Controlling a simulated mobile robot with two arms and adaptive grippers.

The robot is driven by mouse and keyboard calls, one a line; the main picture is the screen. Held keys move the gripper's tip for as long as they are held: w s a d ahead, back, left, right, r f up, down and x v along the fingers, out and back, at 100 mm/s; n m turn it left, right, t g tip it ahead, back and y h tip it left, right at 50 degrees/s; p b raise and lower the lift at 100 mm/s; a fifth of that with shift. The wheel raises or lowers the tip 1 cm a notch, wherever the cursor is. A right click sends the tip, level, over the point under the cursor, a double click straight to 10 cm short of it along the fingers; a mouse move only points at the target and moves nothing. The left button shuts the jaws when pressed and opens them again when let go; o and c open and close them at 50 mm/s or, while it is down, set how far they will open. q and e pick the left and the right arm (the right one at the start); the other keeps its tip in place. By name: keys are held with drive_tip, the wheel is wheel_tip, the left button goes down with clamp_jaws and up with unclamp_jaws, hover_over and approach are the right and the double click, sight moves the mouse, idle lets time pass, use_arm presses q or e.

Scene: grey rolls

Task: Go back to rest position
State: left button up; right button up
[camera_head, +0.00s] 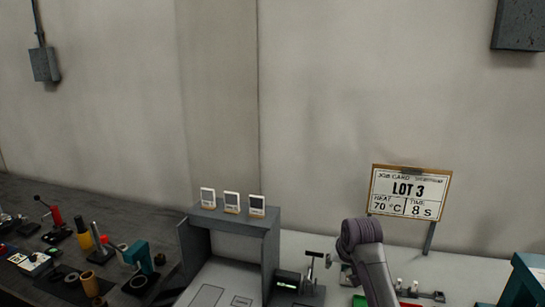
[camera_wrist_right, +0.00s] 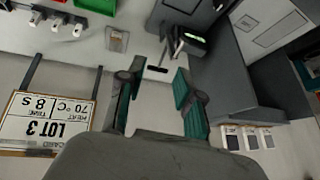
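My right gripper (camera_wrist_right: 158,76) shows in the wrist view with its two teal-padded fingers apart. Nothing is between the fingers, and pale surface shows through the gap. In the head view a grey rounded part of my right arm rises at the lower right, between the grey box stand and the job card; I cannot make out the fingers there. My left gripper is not in the head view.
A grey box stand (camera_head: 190,250) carries three small white cards. A job card (camera_head: 405,193) reading LOT 3, 70 °C, 8 S stands to the right. Several tools (camera_head: 95,240) crowd the dark bench at left. A green bin (camera_wrist_right: 95,5) shows in the wrist view.

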drive_tip(key=s+d+f+n+g, duration=0.1)
drive_tip(key=s+d+f+n, duration=0.1)
drive_tip(key=s+f, duration=1.45)
drive_tip(key=s+r+n+g, duration=0.2)
drive_tip(key=s, duration=2.5)
wheel_tip(320, 180, down, 29)
drive_tip(key=s+g+b, duration=0.1)
drive_tip(key=b, duration=0.4)
use_arm(q)
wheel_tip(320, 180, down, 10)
drive_tip(key=b, duration=0.5)
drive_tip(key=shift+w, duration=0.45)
use_arm(e)
drive_tip(key=s+d+f, duration=0.2)
drive_tip(key=s+f, duration=0.6)
drive_tip(key=f, duration=0.3)
drive_tip(key=s+d+f+g, duration=0.1)
drive_tip(key=s+f, duration=0.8)
drive_tip(key=f, duration=0.2)
drive_tip(key=shift+d+f+n+h, duration=0.15)
drive_tip(key=shift+d+n+h, duration=0.15)
drive_tip(key=shift+d, duration=0.05)
